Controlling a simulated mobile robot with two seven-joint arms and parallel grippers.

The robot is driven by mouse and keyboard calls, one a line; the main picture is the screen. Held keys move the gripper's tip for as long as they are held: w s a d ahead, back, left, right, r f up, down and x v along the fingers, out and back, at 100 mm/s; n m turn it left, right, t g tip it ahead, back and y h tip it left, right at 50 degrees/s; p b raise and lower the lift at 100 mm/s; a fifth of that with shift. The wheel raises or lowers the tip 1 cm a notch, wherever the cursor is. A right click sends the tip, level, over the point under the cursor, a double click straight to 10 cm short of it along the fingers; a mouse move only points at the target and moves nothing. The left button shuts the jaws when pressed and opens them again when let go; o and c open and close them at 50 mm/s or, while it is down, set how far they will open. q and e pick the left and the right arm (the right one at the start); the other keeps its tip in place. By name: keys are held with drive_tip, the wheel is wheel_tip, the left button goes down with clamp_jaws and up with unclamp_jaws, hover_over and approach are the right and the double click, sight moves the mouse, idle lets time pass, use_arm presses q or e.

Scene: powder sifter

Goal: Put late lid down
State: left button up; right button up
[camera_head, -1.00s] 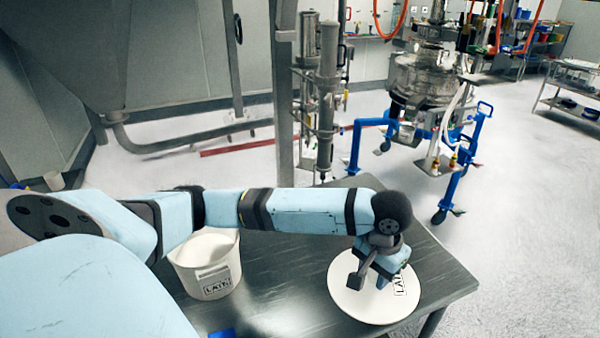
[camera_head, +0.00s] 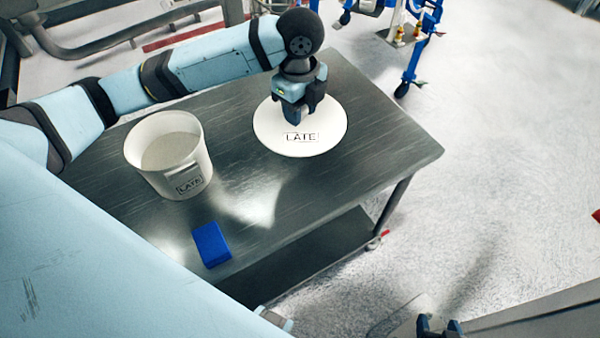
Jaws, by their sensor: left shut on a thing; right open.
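The round white lid (camera_head: 272,125) with a "LATE" label is at the back middle of the steel table. It lies flat, on the table or just above it; I cannot tell which. My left gripper (camera_head: 307,119) is over the lid from above, shut on it near the centre; the grip point is partly hidden by the fingers. The white bucket (camera_head: 150,172), also labelled "LATE", stands uncovered to the left with pale powder inside. My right gripper (camera_head: 439,327) shows at the bottom edge, open and empty, away from the table.
The steel table (camera_head: 345,195) has free room to the right of the lid and in front of it. A blue block (camera_head: 211,244) lies near the front edge. A blue wheeled frame (camera_head: 412,60) stands on the floor behind.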

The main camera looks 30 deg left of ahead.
use_arm(q)
drive_tip(key=m, duration=0.3)
drive_tip(key=shift+w+r, duration=0.1)
drive_tip(key=shift+r, duration=0.25)
drive_tip(key=shift+f, duration=0.3)
wheel_tip(320, 180, down, 19)
drive_tip(key=shift+f, duration=0.2)
drive_tip(key=o, duration=0.9)
drive_tip(key=shift+f, duration=0.1)
wheel_tip(320, 180, up, 12)
drive_tip(key=shift+r, duration=0.15)
